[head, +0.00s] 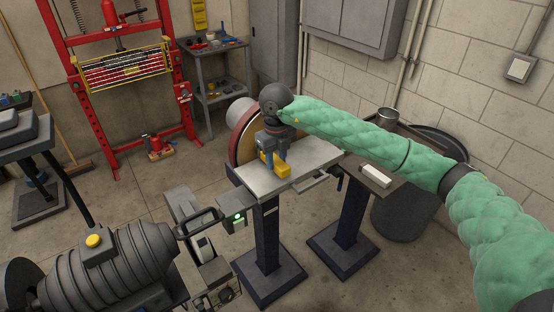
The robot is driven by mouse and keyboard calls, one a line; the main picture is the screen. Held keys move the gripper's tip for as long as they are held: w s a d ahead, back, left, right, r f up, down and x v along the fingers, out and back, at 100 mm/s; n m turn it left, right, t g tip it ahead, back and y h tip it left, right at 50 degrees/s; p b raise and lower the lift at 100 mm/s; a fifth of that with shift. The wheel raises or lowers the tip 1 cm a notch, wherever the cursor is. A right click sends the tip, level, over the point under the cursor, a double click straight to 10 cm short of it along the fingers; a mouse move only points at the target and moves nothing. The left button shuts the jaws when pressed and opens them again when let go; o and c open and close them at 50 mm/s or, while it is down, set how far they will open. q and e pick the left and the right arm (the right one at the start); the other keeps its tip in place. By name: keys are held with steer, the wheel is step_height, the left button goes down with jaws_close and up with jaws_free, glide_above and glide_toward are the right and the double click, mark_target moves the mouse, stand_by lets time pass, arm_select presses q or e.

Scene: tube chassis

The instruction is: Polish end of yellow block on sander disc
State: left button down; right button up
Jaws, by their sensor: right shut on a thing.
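The yellow block (281,171) is in my right gripper (274,154), whose fingers are shut on it. The gripper points down over the sander's grey work table (312,154). The block is low, close to the table top; I cannot tell whether it rests on it. The sander disc (236,146) stands upright behind and to the left of the block, in a reddish rim, partly hidden by the gripper. Whether the block's end touches the disc cannot be made out. My left gripper is not in view.
A white bar (376,177) lies on a small stand (389,189) right of the sander. A control box with a green light (237,217) is in front. A ribbed grey motor (124,262) fills the lower left. A red press (122,62) stands behind.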

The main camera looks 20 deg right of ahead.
steer(key=b, duration=0.3)
steer(key=shift+w, duration=0.1)
stand_by(2.9)
steer(key=shift+f, duration=0.1)
steer(key=shift+s+f, duration=0.1)
steer(key=shift+s, duration=0.1)
steer(key=shift+s+d+b, duration=0.25)
steer(key=shift+s+b, duration=0.05)
steer(key=shift+s, duration=0.2)
steer(key=shift+s+d+b, duration=0.2)
steer(key=shift+s+d, duration=0.15)
steer(key=shift+s, duration=0.65)
steer(key=shift+s+d+b, duration=0.2)
steer(key=shift+s+d, duration=0.15)
steer(key=shift+s, duration=0.6)
steer(key=shift+s+d+b, duration=0.2)
steer(key=shift+s+d, duration=0.15)
steer(key=shift+s, duration=0.65)
